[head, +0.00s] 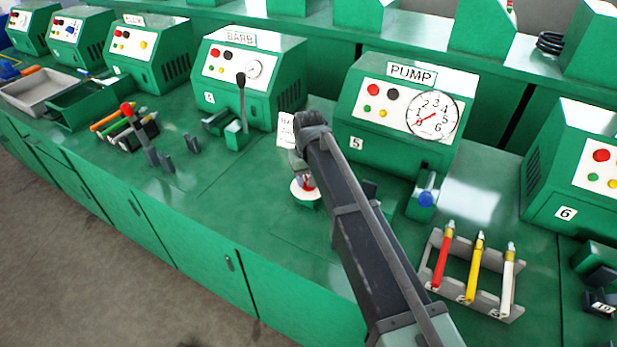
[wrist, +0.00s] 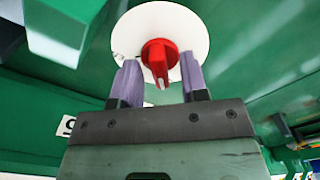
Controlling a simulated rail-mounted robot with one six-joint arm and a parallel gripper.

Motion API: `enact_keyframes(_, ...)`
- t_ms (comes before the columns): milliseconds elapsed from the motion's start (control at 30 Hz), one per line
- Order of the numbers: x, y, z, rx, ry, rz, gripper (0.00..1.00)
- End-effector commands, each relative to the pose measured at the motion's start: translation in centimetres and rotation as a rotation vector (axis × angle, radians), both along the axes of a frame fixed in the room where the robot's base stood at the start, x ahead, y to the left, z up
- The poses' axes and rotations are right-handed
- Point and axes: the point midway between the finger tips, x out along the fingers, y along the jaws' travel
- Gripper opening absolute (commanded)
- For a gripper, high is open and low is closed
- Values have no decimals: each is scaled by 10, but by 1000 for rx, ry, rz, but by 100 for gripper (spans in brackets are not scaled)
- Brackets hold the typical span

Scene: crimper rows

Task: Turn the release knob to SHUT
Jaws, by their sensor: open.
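The release knob (wrist: 158,60) is red, with a raised grip bar, and sits on a round white dial plate (wrist: 192,28) in the wrist view. My gripper (wrist: 161,80) is open, with one purple-grey finger on each side of the knob's lower part. I cannot tell whether either finger touches it. In the head view the white plate (head: 301,195) and a bit of the red knob (head: 308,181) show beside my gripper, with my arm covering part of the area. The dial's lettering is not readable.
The PUMP machine (head: 365,135) with its gauge stands behind my arm. A blue-ended lever (head: 426,198) and a rack of red, yellow and white tools (head: 474,270) lie to the right. A black lever (head: 241,95) and a red-knobbed lever (head: 128,109) stand left.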

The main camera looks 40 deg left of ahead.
Motion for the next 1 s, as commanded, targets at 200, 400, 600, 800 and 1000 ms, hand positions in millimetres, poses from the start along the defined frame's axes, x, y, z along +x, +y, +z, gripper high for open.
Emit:
enact_keyframes(200, 0, 0, 43, 0, 0, 0, 40)
enact_keyframes(400, 0, 0, 93, 0, 0, 0, 40)
enact_keyframes(600, 0, 0, 110, 0, 0, 0, 40)
enact_keyframes(800, 0, 0, 106, 0, 0, 0, 40)
enact_keyframes(1000, 0, 0, 106, 0, 0, 0, 40)
